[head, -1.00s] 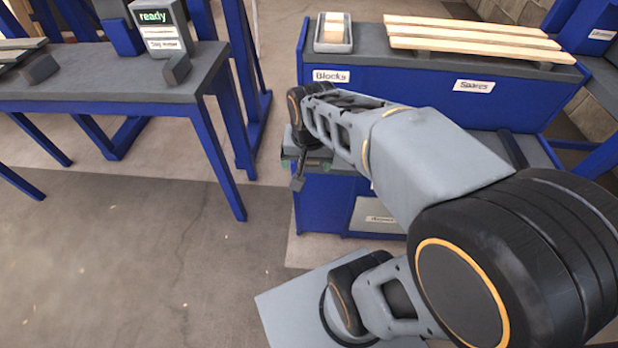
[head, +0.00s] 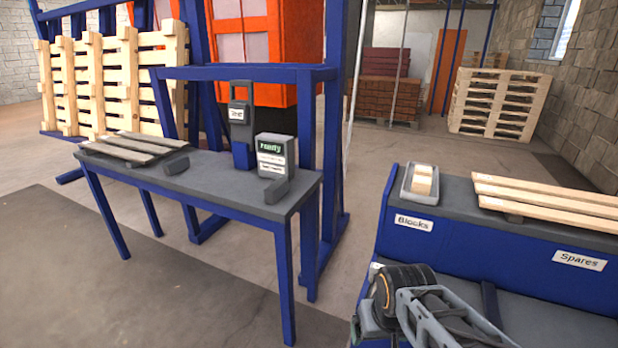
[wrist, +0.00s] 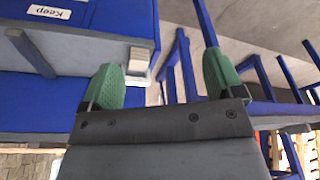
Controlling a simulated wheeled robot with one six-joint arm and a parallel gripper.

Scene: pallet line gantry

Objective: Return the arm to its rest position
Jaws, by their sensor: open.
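My gripper (wrist: 160,74) shows in the wrist view with its two green fingers wide apart and nothing between them. In the head view my arm (head: 425,305) is at the bottom right, in front of the blue bench (head: 470,263). Its lower part is cut off by the frame edge, and I cannot make out the fingers there. In the wrist view the gripper appears clear of the benches, with floor and blue legs beyond it.
The blue bench carries a tray of blocks (head: 408,188) and wooden slats (head: 545,198). A table (head: 180,190) on the left holds slats and a grey "ready" box (head: 275,158). Pallets (head: 115,85) stand behind. Floor (head: 330,318) is open between table and bench.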

